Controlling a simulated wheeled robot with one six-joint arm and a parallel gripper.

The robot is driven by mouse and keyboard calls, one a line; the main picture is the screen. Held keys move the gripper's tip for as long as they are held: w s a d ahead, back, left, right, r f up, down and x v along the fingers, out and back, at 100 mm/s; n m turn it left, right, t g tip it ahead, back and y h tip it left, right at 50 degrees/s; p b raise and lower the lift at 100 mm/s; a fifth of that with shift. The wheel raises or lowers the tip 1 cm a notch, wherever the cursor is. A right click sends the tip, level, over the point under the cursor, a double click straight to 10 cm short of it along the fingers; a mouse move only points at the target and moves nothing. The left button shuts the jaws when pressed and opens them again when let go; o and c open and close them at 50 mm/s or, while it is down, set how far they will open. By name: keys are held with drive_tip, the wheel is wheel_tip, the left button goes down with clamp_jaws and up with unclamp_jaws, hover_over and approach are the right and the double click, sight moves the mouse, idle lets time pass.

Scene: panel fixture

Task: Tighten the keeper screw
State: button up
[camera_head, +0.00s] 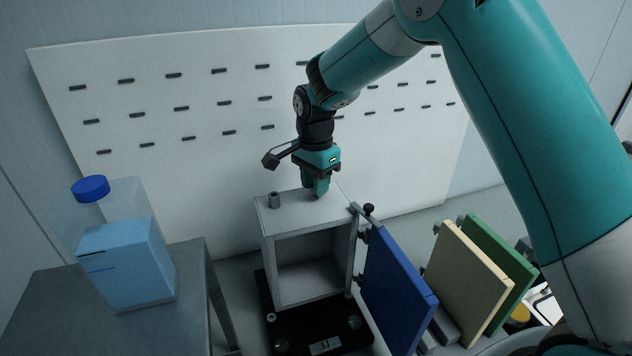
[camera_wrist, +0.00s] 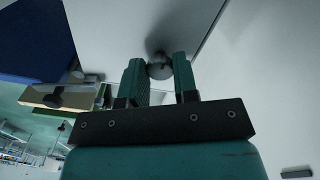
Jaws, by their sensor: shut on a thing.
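My gripper (camera_head: 317,188) points down at the top of a grey open-fronted box (camera_head: 291,215), near its back right part. In the wrist view my gripper (camera_wrist: 159,72) has its two teal fingers shut on a small dark grey round head, which I take to be the keeper screw (camera_wrist: 159,66). The screw stands at the box's top face; the fingers hide it in the head view. A blue door panel (camera_head: 396,290) stands swung open at the box's right side. How far the screw is turned in cannot be told.
A black knob (camera_head: 369,209) sits by the door's upper edge. Cream (camera_head: 466,280) and green (camera_head: 503,262) panels stand at right. A blue-capped jug (camera_head: 125,250) stands on a grey table (camera_head: 190,280) at left.

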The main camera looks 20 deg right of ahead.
drive_tip(key=shift+w+r, duration=0.1)
drive_tip(key=o, duration=0.9)
wheel_tip(320, 180, up, 17)
drive_tip(key=b, duration=0.3)
drive_tip(key=shift+r, duration=0.15)
